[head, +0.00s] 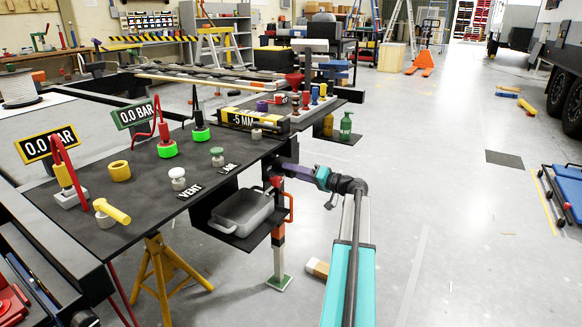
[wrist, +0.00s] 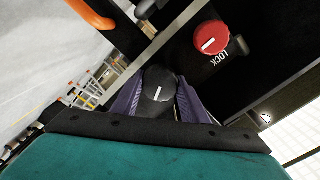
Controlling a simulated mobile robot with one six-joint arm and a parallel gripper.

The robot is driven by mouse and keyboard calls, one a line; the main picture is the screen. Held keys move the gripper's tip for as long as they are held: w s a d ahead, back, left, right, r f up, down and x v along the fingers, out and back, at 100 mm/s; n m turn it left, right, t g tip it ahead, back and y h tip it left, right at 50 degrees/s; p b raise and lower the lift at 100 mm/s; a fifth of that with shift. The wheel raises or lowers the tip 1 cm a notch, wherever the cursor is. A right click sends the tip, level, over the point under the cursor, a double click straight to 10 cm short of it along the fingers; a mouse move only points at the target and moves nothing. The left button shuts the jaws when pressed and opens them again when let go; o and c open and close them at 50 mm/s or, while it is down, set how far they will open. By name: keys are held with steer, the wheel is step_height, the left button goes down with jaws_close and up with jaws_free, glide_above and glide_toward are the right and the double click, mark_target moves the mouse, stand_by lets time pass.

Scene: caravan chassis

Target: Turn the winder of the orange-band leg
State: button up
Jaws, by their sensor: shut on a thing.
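The orange-band leg (head: 279,262) hangs under the right edge of the chassis in the head view, with an orange band and a green foot at the floor. My gripper (head: 292,170) is at the top of this leg, by the chassis edge. In the wrist view my gripper (wrist: 158,100) has its purple fingers on both sides of the winder (wrist: 158,85), a dark round knob with a white line. It is shut on the winder. The white line is tilted slightly to the right. In the head view the winder is hidden by my gripper.
A red knob (wrist: 210,40) marked LOCK sits close beside the winder. An orange handle (head: 290,207) curves out near the leg. A grey tray (head: 241,212) on a shelf is to the left. A small block (head: 317,268) lies on the floor. Open floor lies to the right.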

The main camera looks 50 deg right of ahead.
steer(key=m+p, duration=0.3)
steer(key=shift+r+m, duration=0.3)
steer(key=shift+f+m+p, duration=0.25)
steer(key=shift+m+p, duration=0.95)
steer(key=shift+p, duration=0.1)
steer(key=shift+f, duration=0.1)
steer(key=o, duration=1.1)
steer(key=shift+s+d, duration=0.1)
steer(key=shift+s, duration=0.05)
